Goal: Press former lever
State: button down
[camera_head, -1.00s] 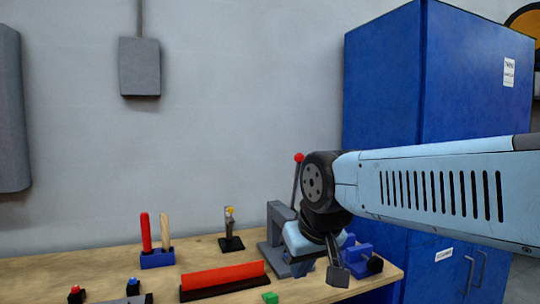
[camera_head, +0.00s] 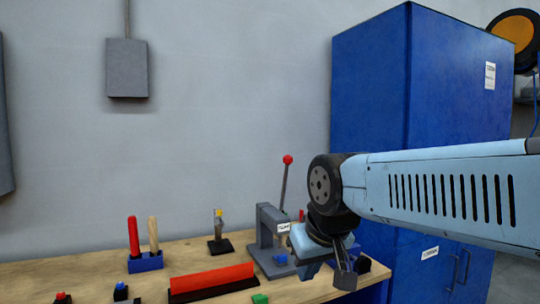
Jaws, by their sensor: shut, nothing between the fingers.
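The former (camera_head: 265,226) is a grey press-like device at the right part of the wooden bench. Its lever (camera_head: 283,190) stands up, leaning slightly right, with a red ball knob (camera_head: 288,159) on top. My gripper (camera_head: 345,278) hangs at the bench's right end, in front and to the right of the former and well below the knob. It is shut and empty, and is not touching the lever. My wrist hides part of the former's right side.
A blue holder (camera_head: 145,262) carries red and wooden handles. A small black stand (camera_head: 219,245) is behind. A blue cabinet (camera_head: 375,120) stands behind my arm.

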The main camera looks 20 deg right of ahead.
aim_at(288, 160)
jog(key=z, duration=0.05)
jog(key=i, duration=0.9)
jog(key=u, duration=0.1)
